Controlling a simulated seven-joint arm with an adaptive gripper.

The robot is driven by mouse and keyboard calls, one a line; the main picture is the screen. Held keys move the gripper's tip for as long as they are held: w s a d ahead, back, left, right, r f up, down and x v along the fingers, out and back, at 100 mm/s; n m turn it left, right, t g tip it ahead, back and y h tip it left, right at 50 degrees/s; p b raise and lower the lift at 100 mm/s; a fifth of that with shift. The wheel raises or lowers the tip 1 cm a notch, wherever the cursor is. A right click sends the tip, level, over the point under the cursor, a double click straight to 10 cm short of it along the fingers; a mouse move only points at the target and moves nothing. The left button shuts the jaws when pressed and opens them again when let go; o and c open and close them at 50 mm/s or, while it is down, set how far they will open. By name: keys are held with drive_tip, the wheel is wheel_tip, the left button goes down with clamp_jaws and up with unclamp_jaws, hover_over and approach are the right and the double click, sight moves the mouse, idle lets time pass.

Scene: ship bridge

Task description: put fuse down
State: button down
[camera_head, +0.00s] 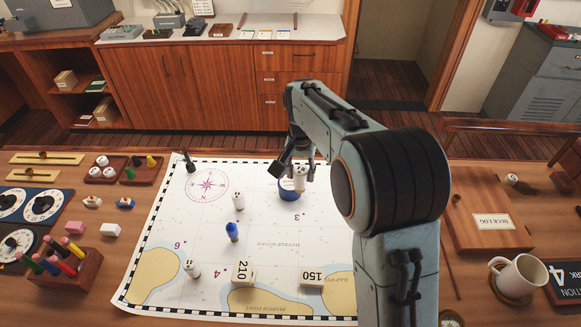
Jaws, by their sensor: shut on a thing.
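My gripper (299,164) points down over the upper right part of a white sea chart (200,215). It is shut on a small white cylinder with dark marks, which looks like the fuse (300,181). The fuse is upright at a round blue dish (286,194); I cannot tell whether it touches the dish or hangs above it. Two similar white cylinders stand on the chart, one near the middle (238,202) and one at the lower left (191,269). My arm hides the chart's right side.
A blue peg (232,231) and blocks marked 210 (242,273) and 150 (312,276) stand on the chart. A pen holder (75,267) is at left, a mug (518,275) at right. The chart's upper middle has free room.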

drive_tip(key=w+f, duration=0.3)
drive_tip(key=w, duration=0.1)
drive_tip(key=w+a+f, duration=0.1)
drive_tip(key=w+f, duration=0.2)
drive_tip(key=w, duration=0.1)
drive_tip(key=w+a+f, duration=0.1)
drive_tip(key=w+f, duration=0.2)
drive_tip(key=w, duration=0.1)
drive_tip(key=shift+w+a, duration=0.15)
drive_tip(key=shift+a, duration=0.1)
drive_tip(key=shift+w+f, duration=0.2)
drive_tip(key=shift+f, duration=1.6)
drive_tip(key=shift+f, duration=0.15)
drive_tip(key=c, duration=0.7)
unclamp_jaws()
drive_tip(key=shift+c, duration=0.2)
wheel_tip(320, 180, up, 12)
drive_tip(key=s, duration=0.1)
drive_tip(key=shift+s+a+r, duration=0.15)
drive_tip(key=shift+s+r, duration=0.05)
drive_tip(key=shift+s, duration=0.05)
